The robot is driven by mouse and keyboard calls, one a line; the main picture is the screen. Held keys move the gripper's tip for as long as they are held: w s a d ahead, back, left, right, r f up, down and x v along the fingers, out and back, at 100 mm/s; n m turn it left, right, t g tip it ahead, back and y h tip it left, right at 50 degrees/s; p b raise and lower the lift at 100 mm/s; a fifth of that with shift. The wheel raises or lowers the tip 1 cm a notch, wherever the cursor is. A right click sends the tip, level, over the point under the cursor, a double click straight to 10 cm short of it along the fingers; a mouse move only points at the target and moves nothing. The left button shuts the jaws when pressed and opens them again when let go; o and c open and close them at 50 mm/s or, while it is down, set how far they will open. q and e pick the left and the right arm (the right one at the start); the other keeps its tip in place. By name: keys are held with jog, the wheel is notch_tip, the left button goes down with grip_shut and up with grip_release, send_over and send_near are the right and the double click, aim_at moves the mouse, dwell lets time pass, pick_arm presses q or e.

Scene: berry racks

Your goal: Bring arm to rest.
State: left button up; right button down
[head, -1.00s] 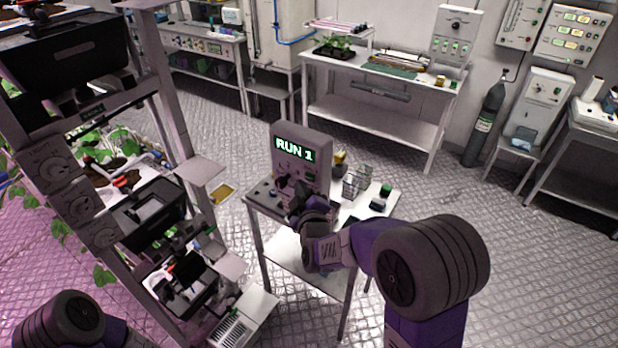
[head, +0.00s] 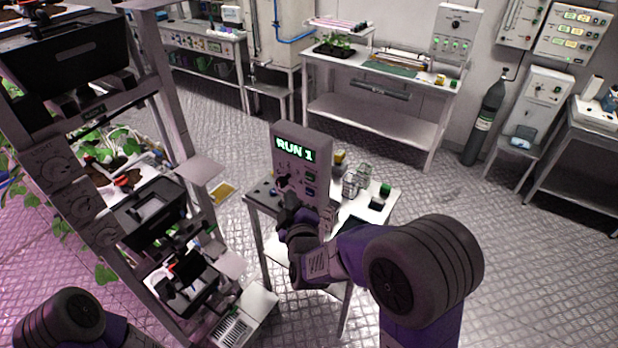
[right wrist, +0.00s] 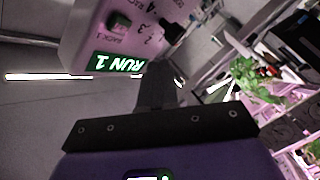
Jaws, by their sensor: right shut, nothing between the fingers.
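My right arm reaches in from the lower right in the head view. Its gripper (head: 285,192) is shut and empty, in front of the grey control box (head: 302,150) with the lit "RUN 1" display. I cannot tell whether the fingertips touch the box. My left arm shows only as a rounded link at the lower left; its gripper is out of view.
The box stands on a small table (head: 262,200) with glass jars (head: 353,183) and a green-capped item (head: 384,190). A tall rack (head: 170,110) with black bins (head: 145,213) stands close on the left. Open floor lies to the right; a workbench (head: 385,115) stands behind.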

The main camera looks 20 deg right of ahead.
jog(key=s+f+m+g+y+b, duration=0.1)
jog(key=s+f+m+g+b, duration=0.25)
jog(key=f, duration=1.25)
jog(key=s+f+m+g+y+b, duration=0.1)
jog(key=s+f+g+b, duration=0.35)
jog(key=f, duration=1.25)
jog(key=s+a+f+m+g+y+b, duration=0.2)
jog(key=s+a+f+m+g+y, duration=0.2)
jog(key=s+f+g, duration=0.4)
jog(key=s+a+f+m, duration=0.1)
jog(key=s+f+m, duration=0.1)
jog(key=s+f, duration=0.5)
jog(key=shift+s+f+m+g+b, duration=0.35)
jog(key=shift+s+g, duration=0.05)
jog(key=shift+s, duration=1.4)
